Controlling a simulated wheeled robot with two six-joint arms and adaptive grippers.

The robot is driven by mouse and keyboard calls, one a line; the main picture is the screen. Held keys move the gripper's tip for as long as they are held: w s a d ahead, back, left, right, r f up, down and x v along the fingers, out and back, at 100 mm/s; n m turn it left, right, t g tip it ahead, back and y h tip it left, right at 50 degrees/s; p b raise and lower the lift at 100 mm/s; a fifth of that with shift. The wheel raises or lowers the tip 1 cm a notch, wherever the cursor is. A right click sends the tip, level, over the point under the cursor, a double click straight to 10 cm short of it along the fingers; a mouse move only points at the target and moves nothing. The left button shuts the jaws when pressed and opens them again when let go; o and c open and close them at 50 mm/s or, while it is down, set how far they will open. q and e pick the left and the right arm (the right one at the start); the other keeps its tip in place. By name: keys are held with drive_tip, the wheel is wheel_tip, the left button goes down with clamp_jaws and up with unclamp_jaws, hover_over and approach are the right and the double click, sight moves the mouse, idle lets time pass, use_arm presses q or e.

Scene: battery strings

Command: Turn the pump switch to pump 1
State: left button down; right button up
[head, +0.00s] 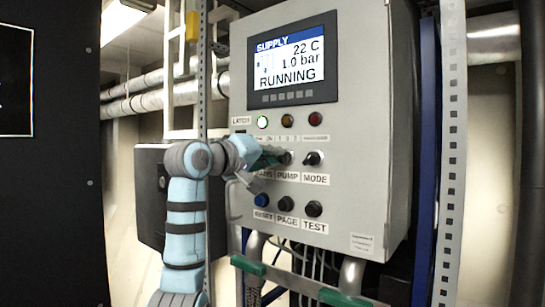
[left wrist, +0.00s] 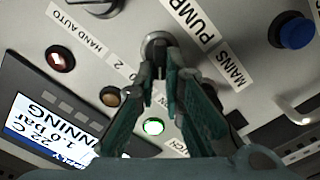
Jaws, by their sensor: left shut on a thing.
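The grey supply control panel (head: 355,130) shows in the head view with a "PUMP" label (head: 287,176) under the pump switch (head: 288,157). My left gripper (head: 281,157) reaches in from the left and covers most of this switch. My right gripper is in neither view.
The black mode switch (head: 313,158) sits just right of the pump switch. Below are a blue reset button (head: 262,200) and black page (head: 286,207) and test (head: 313,209) buttons. The display (head: 293,61) reads RUNNING; the green lamp (head: 262,122) is lit. A slotted post (head: 203,70) stands left.

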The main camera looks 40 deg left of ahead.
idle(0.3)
use_arm(q)
drive_tip(key=c, duration=1.7)
unclamp_jaws()
drive_tip(key=shift+s+a, duration=0.1)
drive_tip(key=s, duration=1.1)
drive_tip(key=shift+s+d, duration=0.2)
drive_tip(key=shift+s, duration=0.2)
